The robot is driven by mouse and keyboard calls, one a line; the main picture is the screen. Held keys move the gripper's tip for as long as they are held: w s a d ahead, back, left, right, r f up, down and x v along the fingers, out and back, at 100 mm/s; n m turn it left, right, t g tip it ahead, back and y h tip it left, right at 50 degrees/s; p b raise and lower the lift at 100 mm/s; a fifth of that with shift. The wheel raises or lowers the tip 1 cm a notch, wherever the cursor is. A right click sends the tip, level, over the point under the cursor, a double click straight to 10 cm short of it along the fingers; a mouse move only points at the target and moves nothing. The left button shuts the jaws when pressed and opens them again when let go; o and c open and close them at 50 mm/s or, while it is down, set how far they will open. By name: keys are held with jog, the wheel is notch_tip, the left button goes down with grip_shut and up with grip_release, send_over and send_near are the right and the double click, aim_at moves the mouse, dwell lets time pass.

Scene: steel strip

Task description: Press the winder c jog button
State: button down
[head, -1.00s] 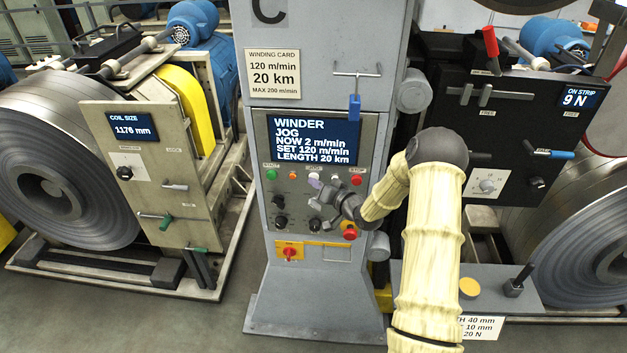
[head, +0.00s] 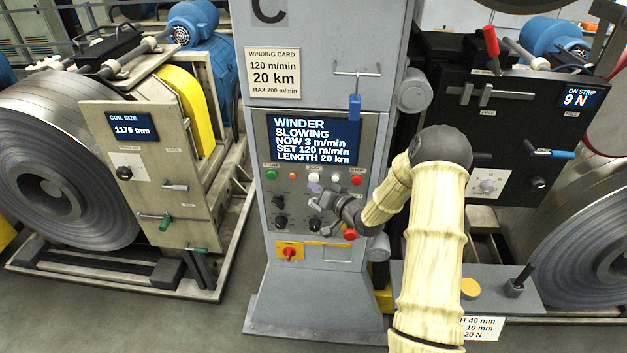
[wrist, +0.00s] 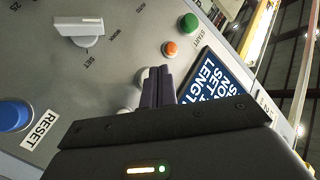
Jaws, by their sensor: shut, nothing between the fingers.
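The winder C panel (head: 262,210) is on the grey column. Its screen (head: 314,140) reads WINDER SLOWING, NOW 3 m/min, SET 120 m/min. The jog button (head: 314,177) is a pale button under the JOG label, with another white button (head: 336,178) to its right. My gripper (head: 313,190) is shut and empty, its fingertips just below the jog button. In the wrist view the shut fingers (wrist: 159,86) partly cover pale round buttons. I cannot tell whether a fingertip touches one.
A green start button (head: 272,175), an orange button (head: 292,176) and a red stop button (head: 356,180) share the row. Black knobs (head: 279,202) and a red mushroom button (head: 350,234) are close to my gripper. A blue reset button (wrist: 14,115) shows in the wrist view.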

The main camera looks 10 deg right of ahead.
jog(key=s, duration=0.1)
jog(key=s+a, duration=0.1)
jog(key=s, duration=0.2)
jog(key=shift+s+a+b, duration=0.3)
jog(key=shift+s+b, duration=0.05)
jog(key=shift+s, duration=0.05)
dwell(0.9)
jog(key=s+r+n+g+h+b, duration=0.2)
jog(key=s+g+h, duration=0.5)
jog(key=s, duration=2)
notch_tip(320, 180, up, 2)
jog(key=g+b, duration=0.1)
jog(key=g, duration=0.4)
jog(key=shift+s+a, duration=0.2)
